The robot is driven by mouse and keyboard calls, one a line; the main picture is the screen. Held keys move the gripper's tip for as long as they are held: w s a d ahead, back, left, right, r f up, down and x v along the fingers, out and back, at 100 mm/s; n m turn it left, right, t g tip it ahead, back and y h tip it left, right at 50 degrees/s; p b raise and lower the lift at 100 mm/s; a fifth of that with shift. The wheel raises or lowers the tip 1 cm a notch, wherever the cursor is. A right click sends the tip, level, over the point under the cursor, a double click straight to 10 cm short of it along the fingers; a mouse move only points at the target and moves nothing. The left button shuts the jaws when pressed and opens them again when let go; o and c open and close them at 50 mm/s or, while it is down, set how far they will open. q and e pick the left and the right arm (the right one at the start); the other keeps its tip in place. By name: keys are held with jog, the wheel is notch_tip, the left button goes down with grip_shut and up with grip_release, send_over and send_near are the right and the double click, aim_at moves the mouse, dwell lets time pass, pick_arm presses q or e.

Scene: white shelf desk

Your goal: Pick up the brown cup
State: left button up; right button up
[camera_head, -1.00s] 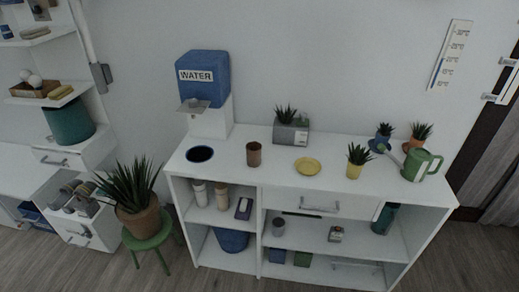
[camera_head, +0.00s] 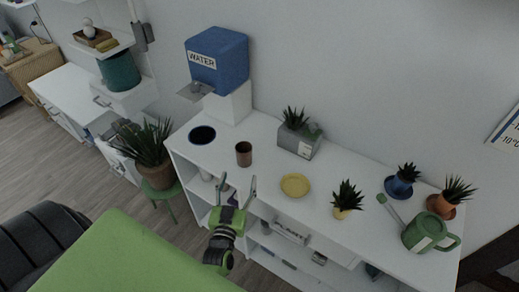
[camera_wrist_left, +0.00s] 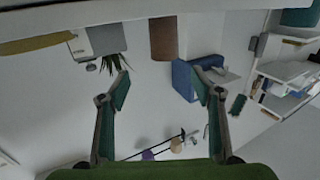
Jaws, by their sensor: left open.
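The brown cup (camera_head: 243,153) stands upright on the white desk top (camera_head: 268,162), right of the round blue-rimmed dark dish. My left gripper (camera_head: 238,184) is open and empty, in front of the desk's front edge and apart from the cup. In the left wrist view the picture looks upside down; the cup (camera_wrist_left: 163,38) shows at the top, beyond and between the spread fingers of the gripper (camera_wrist_left: 160,75). My right gripper is not in view.
Near the cup are the dark dish (camera_head: 202,134), a blue water dispenser (camera_head: 217,62) behind, a yellow plate (camera_head: 295,185) and a grey planter (camera_head: 298,138). Small potted plants and a green watering can (camera_head: 426,236) stand farther right. A potted plant on a stool (camera_head: 158,175) stands left.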

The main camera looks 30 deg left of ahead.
aim_at(242, 155)
pick_arm(q)
jog(key=b+x, duration=0.1)
jog(key=x, duration=0.3)
jog(key=b+x, duration=0.2)
jog(key=x, duration=0.2)
jog(key=shift+s+a+r, duration=0.1)
jog(key=shift+a+r, duration=0.05)
jog(key=shift+a, duration=0.05)
jog(key=shift+w+a, duration=0.1)
jog(key=shift+w, duration=0.4)
jog(key=b+x, duration=0.1)
jog(key=x, duration=0.1)
jog(key=b+x, duration=0.2)
jog(key=shift+a, duration=0.45)
jog(key=shift+w, duration=0.35)
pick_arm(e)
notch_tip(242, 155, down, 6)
pick_arm(q)
jog(key=shift+c, duration=0.3)
jog(key=shift+a, duration=0.1)
jog(key=c, duration=1.2)
jog(key=shift+c, duration=0.2)
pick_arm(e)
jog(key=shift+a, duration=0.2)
